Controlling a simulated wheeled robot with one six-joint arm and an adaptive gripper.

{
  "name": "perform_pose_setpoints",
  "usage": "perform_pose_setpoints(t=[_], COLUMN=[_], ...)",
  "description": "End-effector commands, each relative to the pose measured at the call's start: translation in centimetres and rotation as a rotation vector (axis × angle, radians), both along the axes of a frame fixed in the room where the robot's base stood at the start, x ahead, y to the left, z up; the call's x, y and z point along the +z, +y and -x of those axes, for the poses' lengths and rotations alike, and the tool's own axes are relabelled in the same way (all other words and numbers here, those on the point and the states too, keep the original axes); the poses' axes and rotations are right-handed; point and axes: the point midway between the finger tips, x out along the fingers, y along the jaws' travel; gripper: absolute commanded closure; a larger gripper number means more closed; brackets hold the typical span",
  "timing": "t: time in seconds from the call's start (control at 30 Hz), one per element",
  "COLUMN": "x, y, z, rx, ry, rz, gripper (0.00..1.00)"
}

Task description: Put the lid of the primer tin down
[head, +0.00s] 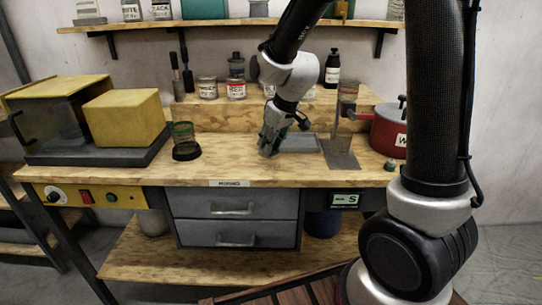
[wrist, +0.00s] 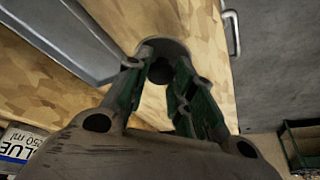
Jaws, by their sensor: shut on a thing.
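My gripper (head: 267,150) is low over the middle of the wooden bench, left of a flat grey tray. In the wrist view its two green-padded fingers (wrist: 160,78) are closed in around a round grey disc with a dark centre, which looks like the lid (wrist: 176,47). The disc is over the wood near the bench's front edge; I cannot tell whether it touches it. The lid is too small to make out in the head view. Small labelled tins (head: 236,89) stand on the raised back ledge; I cannot tell which is the primer tin.
The grey tray (head: 297,143) lies right of my gripper. A red pot (head: 389,133) stands at the right end. A green-tinted glass (head: 184,137) on a dark base and a yellow block (head: 125,117) are at the left. Bare wood (head: 228,160) lies between glass and gripper.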

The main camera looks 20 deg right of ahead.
Motion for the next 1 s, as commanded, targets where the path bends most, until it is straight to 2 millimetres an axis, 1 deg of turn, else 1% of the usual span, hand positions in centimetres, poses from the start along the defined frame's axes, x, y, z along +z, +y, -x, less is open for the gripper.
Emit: perform_pose_setpoints(t=[0.17, 0.3, 0.33, 0.7, 0.73, 0.8, 0.83, 1.0], x=[-1.6, -3.8, -4.0, -4.5, -4.4, -4.4, -4.4, -4.4], y=[0.0, 0.0, 0.0, 0.0, 0.0, 0.0, 0.0, 0.0], z=[0.0, 0.0, 0.0, 0.0, 0.0, 0.0, 0.0, 0.0], rx=[0.001, 0.0, 0.001, 0.001, 0.001, 0.001, 0.001, 0.001], ry=[0.002, 0.002, 0.002, 0.0, -0.001, -0.001, -0.001, -0.001], rz=[0.001, 0.001, 0.001, 0.0, 0.0, 0.0, 0.0, 0.0], gripper=[0.9, 0.9, 0.9, 0.9, 0.7, 0.57, 0.54, 0.54])
